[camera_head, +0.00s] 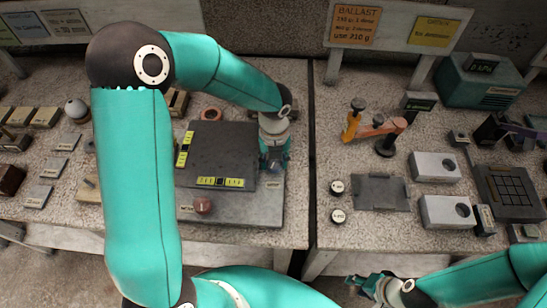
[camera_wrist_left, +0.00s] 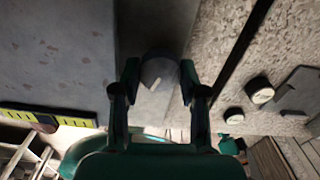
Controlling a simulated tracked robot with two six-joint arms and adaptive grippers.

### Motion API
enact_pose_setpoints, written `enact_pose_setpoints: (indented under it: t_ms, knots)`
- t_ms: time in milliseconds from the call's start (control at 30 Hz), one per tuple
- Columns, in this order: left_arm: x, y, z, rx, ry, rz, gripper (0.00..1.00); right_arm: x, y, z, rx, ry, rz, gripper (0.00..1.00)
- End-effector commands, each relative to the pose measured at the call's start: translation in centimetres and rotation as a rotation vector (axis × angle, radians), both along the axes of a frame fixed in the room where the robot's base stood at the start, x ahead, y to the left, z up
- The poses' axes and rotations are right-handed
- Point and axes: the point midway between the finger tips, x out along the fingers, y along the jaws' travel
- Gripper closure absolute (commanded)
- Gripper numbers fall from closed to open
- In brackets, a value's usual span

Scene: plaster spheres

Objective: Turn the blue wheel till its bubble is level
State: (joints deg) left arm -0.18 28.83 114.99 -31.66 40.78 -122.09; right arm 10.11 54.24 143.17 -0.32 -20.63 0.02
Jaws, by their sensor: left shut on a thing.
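A dark square plate (camera_head: 222,145) sits on a grey base (camera_head: 245,208) on the left bench. Yellow level vials lie on the plate's left edge (camera_head: 184,148) and front edge (camera_head: 220,183); the front vial also shows in the left wrist view (camera_wrist_left: 75,118). Their bubbles are too small to read. My left gripper (camera_head: 273,158) points down at the plate's right side. In the left wrist view my left gripper (camera_wrist_left: 160,85) is shut on a rounded grey-blue wheel (camera_wrist_left: 158,68). In the head view the wheel is hidden by the gripper. My right gripper (camera_head: 366,287) is low, in front of the benches.
A reddish wheel (camera_head: 203,205) is at the base's front and another (camera_head: 211,114) behind the plate. Small blocks and a white sphere (camera_head: 76,108) lie at the left. A gap divides the benches. The right bench holds a balance (camera_head: 375,130) and white boxes (camera_head: 435,167).

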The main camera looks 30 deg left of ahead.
Motion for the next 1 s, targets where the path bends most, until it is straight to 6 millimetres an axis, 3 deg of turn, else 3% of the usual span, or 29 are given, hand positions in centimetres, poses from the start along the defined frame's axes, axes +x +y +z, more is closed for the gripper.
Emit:
enact_pose_setpoints:
  t_ms: [433, 467, 600, 1000]
  knots:
    - [0.08, 0.05, 0.07, 0.0, -0.002, -0.011, 0.92, 0.0, 0.0, 0.09, 0.0, 0.0, 0.0, 0.6]
    - [0.08, 0.05, 0.07, 0.001, -0.003, -0.011, 0.54, 0.0, 0.0, 0.09, 0.0, 0.0, 0.0, 0.6]
    - [0.05, 0.04, 0.05, 0.001, -0.002, -0.011, 0.32, 0.0, 0.0, 0.08, 0.0, 0.0, 0.0, 0.6]
    - [-0.05, 0.11, 0.01, 0.002, 0.001, -0.01, 0.32, 0.0, 0.0, 0.08, 0.0, 0.0, 0.0, 0.6]
